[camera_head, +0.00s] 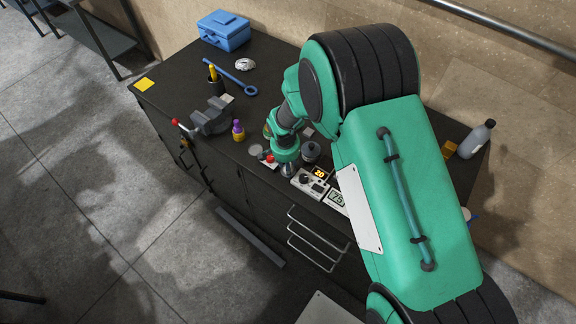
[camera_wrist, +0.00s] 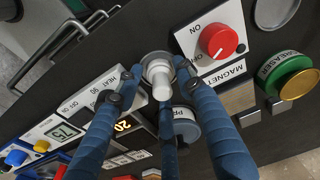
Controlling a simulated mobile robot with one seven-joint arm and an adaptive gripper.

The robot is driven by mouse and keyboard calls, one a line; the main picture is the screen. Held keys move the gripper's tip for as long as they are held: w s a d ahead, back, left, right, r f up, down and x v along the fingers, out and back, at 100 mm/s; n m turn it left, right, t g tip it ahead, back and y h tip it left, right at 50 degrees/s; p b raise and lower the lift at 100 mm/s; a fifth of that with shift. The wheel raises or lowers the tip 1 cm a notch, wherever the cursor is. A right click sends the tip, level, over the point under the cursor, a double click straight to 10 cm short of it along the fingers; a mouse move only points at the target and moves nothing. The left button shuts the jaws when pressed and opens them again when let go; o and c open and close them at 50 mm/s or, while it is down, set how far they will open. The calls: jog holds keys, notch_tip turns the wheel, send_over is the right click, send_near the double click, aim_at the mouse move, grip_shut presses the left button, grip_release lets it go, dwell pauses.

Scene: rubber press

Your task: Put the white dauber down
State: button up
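The white dauber (camera_wrist: 161,82) is seen nearly end-on in the wrist view. Its round lower end lies within a grey metal ring or cup on the dark bench top. My gripper (camera_wrist: 157,74) has its blue fingers spread around it, with gaps showing between the fingertips and the white handle. Whether the dauber's lower end rests on the bottom of the cup is hidden. In the head view my green wrist points down over the bench near its front edge, and the dauber cannot be made out there.
A magnet switch with a red knob (camera_wrist: 218,40) and a green-and-gold greaser tin (camera_wrist: 289,76) stand close by. A heat controller (camera_wrist: 88,92) is on the other side. A vise (camera_head: 212,117), purple bottle (camera_head: 238,130) and blue toolbox (camera_head: 224,30) stand farther left on the bench.

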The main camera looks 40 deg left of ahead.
jog(key=shift+r, duration=0.15)
notch_tip(320, 180, up, 12)
jog(key=s, duration=0.1)
jog(key=shift+s+b, duration=0.2)
jog(key=shift+b, duration=0.1)
dwell(0.4)
dwell(0.6)
jog(key=shift+d, duration=0.1)
